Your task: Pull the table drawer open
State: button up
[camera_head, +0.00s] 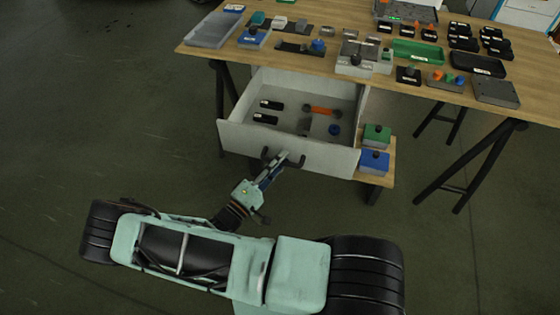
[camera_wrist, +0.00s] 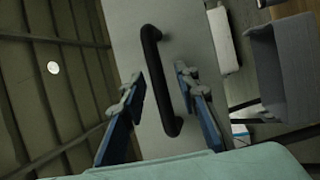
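The table drawer (camera_head: 290,146) is pulled well out from under the wooden table (camera_head: 205,48), with its inside showing in the head view. Its dark bar handle (camera_head: 296,163) is on the pale front panel. The handle (camera_wrist: 152,45) also shows in the wrist view as a black bar against the drawer front (camera_wrist: 200,60). My gripper (camera_head: 275,170) is at the handle. In the wrist view my gripper (camera_wrist: 158,82) has its fingers apart, one on each side of the handle, with a visible gap to it on both sides.
The drawer holds two black items (camera_head: 268,112), an orange tool (camera_head: 323,110) and a blue round part (camera_head: 334,129). Green (camera_head: 377,135) and blue (camera_head: 374,162) boxes stand right of the drawer. Many parts and trays cover the tabletop. Dark trestle legs (camera_head: 480,165) stand right; floor at left is clear.

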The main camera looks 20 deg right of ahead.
jog(key=v, duration=1.2)
jog(key=shift+r, duration=0.1)
